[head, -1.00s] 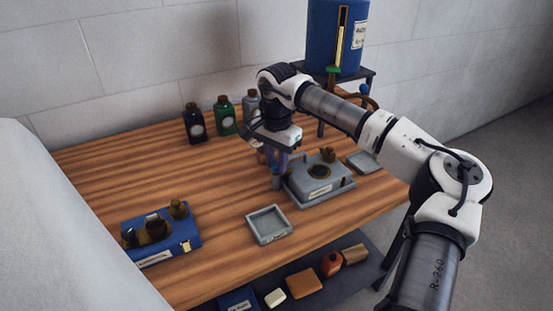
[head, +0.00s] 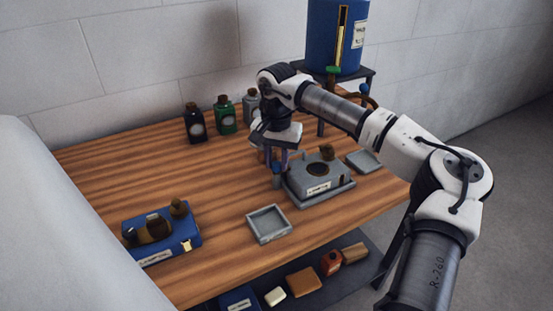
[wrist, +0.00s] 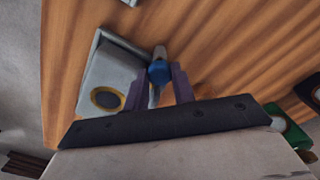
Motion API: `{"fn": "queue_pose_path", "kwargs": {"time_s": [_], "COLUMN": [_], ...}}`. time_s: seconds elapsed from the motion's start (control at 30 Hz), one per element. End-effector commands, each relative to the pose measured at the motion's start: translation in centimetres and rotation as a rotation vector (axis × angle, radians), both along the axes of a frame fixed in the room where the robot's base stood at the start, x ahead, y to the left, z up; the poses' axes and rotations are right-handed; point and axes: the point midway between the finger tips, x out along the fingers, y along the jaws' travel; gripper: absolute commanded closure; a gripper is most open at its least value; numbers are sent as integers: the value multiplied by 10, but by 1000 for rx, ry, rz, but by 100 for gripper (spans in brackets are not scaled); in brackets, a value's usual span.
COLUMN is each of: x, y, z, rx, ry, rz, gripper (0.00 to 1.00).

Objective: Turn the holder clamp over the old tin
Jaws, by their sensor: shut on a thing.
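A grey box with a dark round opening, apparently the old tin (head: 318,172), sits in a grey base (head: 325,199) right of the middle of the table. In the wrist view the tin (wrist: 105,75) lies left of my gripper, its round opening rimmed in yellow. The holder clamp, a grey bar with a blue knob (wrist: 160,72), stands beside the tin's edge. My gripper (wrist: 158,83) is shut on the clamp at the knob, one finger on each side. In the head view my gripper (head: 275,161) points down at the tin's left side, partly hiding the clamp.
A shallow grey tray (head: 268,224) stands in front, another (head: 364,161) at right. A blue case (head: 160,238) is at front left. Bottles (head: 226,115) line the back edge; a blue tank (head: 337,40) stands behind. The table's middle left is clear.

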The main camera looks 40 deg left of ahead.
Motion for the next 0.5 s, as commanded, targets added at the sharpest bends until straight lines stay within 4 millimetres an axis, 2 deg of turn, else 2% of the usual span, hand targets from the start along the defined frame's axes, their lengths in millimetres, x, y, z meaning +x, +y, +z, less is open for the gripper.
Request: {"fn": "queue_pose_path", "kwargs": {"time_s": [0.17,0.2,0.33,0.5], "x": [0,0,0,0], "y": [0,0,0,0], "z": [1,1,1,0], "rx": [1,1,1,0], "ry": [-2,-2,-2,-1], "rz": [0,0,0,-1], "gripper": [97,69,53,53]}}
